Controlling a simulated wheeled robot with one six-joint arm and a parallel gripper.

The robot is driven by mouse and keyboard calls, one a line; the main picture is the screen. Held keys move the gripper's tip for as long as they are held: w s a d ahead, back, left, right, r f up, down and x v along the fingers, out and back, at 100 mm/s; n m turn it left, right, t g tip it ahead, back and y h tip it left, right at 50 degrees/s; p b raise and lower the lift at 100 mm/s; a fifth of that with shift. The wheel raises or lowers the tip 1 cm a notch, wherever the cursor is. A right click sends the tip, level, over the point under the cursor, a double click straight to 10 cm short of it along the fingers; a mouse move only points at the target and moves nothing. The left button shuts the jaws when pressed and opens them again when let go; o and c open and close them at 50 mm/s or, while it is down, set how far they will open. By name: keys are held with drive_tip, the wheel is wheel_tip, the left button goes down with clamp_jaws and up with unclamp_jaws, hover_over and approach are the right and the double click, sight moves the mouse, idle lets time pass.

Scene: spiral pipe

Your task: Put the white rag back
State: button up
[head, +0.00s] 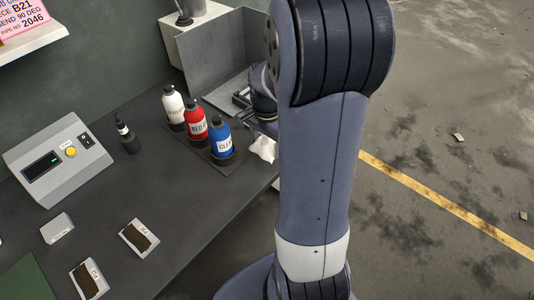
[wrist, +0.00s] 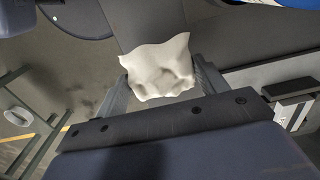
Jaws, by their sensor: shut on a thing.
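The white rag (wrist: 158,66) is crumpled between the two fingers of my gripper (wrist: 160,85) in the wrist view. The fingers are shut on it. In the head view the rag (head: 262,148) shows near the table's right edge, just right of the blue bottle (head: 220,138). My arm hides most of the gripper (head: 264,128) there. I cannot tell whether the rag touches the table.
A white bottle (head: 174,108) and a red bottle (head: 195,122) stand in a row with the blue one on a dark tray. A grey panel box (head: 60,160) and several small blocks (head: 139,238) lie left on the dark table (head: 190,215). Grey partitions (head: 217,60) stand behind.

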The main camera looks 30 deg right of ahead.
sight(267, 152)
drive_tip(key=shift+f, duration=2.1)
drive_tip(key=shift+f, duration=0.1)
drive_tip(key=o, duration=0.9)
drive_tip(key=shift+o, duration=0.2)
wheel_tip(267, 152, up, 12)
drive_tip(key=shift+r, duration=0.1)
